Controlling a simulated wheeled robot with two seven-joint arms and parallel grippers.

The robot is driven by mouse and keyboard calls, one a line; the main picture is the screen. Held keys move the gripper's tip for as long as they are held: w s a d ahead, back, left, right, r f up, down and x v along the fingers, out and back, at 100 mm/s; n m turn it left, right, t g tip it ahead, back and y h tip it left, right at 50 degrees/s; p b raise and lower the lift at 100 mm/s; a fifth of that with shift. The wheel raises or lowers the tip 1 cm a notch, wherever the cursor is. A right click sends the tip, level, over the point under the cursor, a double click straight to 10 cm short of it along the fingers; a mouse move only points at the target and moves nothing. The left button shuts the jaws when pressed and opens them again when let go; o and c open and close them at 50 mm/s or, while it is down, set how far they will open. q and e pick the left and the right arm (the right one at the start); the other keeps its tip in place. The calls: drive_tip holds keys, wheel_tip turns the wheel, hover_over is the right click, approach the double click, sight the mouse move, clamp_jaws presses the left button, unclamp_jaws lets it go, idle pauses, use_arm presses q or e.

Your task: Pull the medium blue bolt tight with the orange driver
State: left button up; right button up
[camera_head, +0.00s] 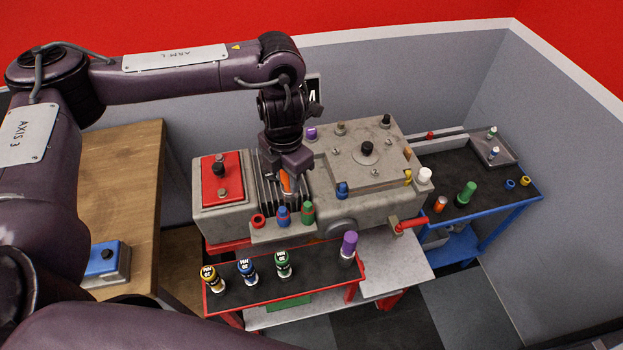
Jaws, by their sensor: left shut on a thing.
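My left gripper (287,168) points down over the dark ribbed part of the grey machine (240,218) and is shut on an orange-handled tool, the orange driver (287,185). The driver's lower end is hard to make out against the machine. A blue bolt-like piece (342,190) stands on the machine's front edge, right of the gripper. Another blue piece (283,215) stands on the front ledge, just below the driver in the picture. I cannot tell which blue piece is the medium bolt. My right gripper is out of view.
A red-edged cart (310,280) in front holds yellow, blue and green labelled containers and a purple cylinder (348,247). A red-handled lever (410,224) sticks out at the machine's right front. A blue-framed table (480,215) with small parts stands right, a wooden table (125,180) left.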

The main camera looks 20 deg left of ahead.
use_arm(q)
drive_tip(key=a, duration=0.2)
drive_tip(key=shift+w+a+f+n, duration=0.2)
drive_tip(key=shift+a+n, duration=0.1)
drive_tip(key=shift+n, duration=0.1)
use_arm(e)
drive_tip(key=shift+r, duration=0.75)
use_arm(q)
drive_tip(key=shift+p, duration=0.3)
